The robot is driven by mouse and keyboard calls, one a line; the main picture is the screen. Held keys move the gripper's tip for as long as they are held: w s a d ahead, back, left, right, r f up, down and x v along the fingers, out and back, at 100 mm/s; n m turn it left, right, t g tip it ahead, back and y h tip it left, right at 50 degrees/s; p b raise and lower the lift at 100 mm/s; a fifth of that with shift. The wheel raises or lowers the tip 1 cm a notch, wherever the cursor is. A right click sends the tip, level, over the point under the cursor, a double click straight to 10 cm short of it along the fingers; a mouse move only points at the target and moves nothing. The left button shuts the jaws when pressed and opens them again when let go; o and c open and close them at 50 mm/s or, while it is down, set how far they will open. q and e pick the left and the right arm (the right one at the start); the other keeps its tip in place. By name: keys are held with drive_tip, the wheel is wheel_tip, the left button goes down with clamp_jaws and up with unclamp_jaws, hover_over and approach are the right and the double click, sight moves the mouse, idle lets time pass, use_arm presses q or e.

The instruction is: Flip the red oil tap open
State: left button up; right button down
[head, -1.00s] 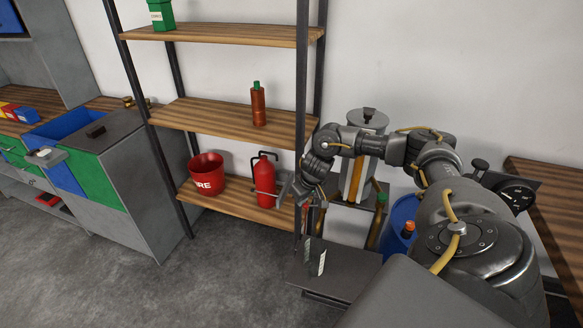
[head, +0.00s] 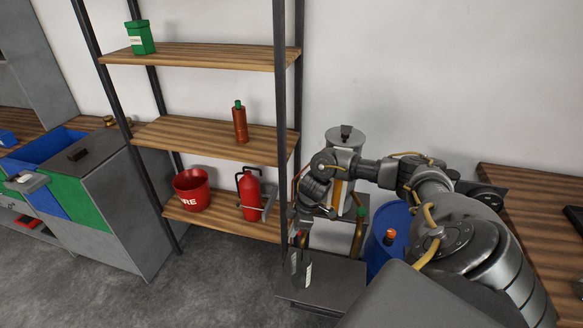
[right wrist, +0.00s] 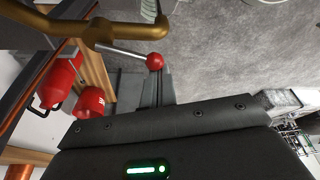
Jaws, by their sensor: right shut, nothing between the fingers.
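The tap's red ball knob (right wrist: 155,61) sits at the end of a thin metal lever (right wrist: 123,50) in the right wrist view. The lever joins a brass tap body (right wrist: 118,31) at the top left of that view. My right gripper (right wrist: 158,84) is shut and empty, its fingers beside and just below the knob in that picture; I cannot tell if they touch. In the head view my right gripper (head: 301,230) is at the shelf's right post, in front of the grey tank (head: 345,138), and hides most of the tap. My left gripper is out of view.
A low dark stand (head: 330,281) bears a small black-and-white item (head: 301,268). The shelf holds a red bucket (head: 191,190) and a fire extinguisher (head: 250,194). A blue drum (head: 388,240) stands right of the stand. The floor at front left is clear.

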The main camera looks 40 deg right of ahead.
drive_tip(key=shift+d, duration=0.2)
drive_tip(key=shift+w+d+b, duration=0.25)
drive_tip(key=shift+d+b, duration=0.05)
drive_tip(key=shift+d, duration=0.3)
drive_tip(key=shift+a, duration=0.1)
wheel_tip(320, 180, up, 9)
drive_tip(key=shift+w+a, duration=0.2)
idle(0.7)
